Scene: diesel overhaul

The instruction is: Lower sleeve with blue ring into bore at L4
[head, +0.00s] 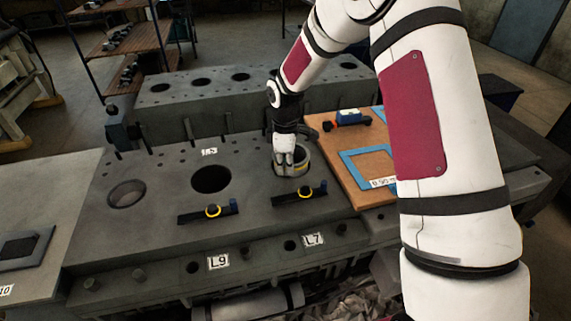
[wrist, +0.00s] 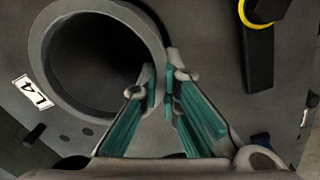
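A grey sleeve (head: 306,163) stands upright at the right-hand bore of the engine block deck, its rim above the deck. My gripper (head: 291,157) points down at the sleeve's near-left side. In the wrist view my gripper (wrist: 163,77) has its teal-padded fingers close together, one on each side of the sleeve's wall, apparently pinching it. No blue ring shows on the sleeve. The bore under it is hidden, so its depth is unclear.
Dark bars with yellow rings (head: 212,211) (head: 300,196) lie on the deck in front of the bores. An open bore (head: 211,179) lies to the left. A wooden board (head: 345,150) with a blue frame (head: 351,166) is to the right. A second block (head: 222,93) stands behind.

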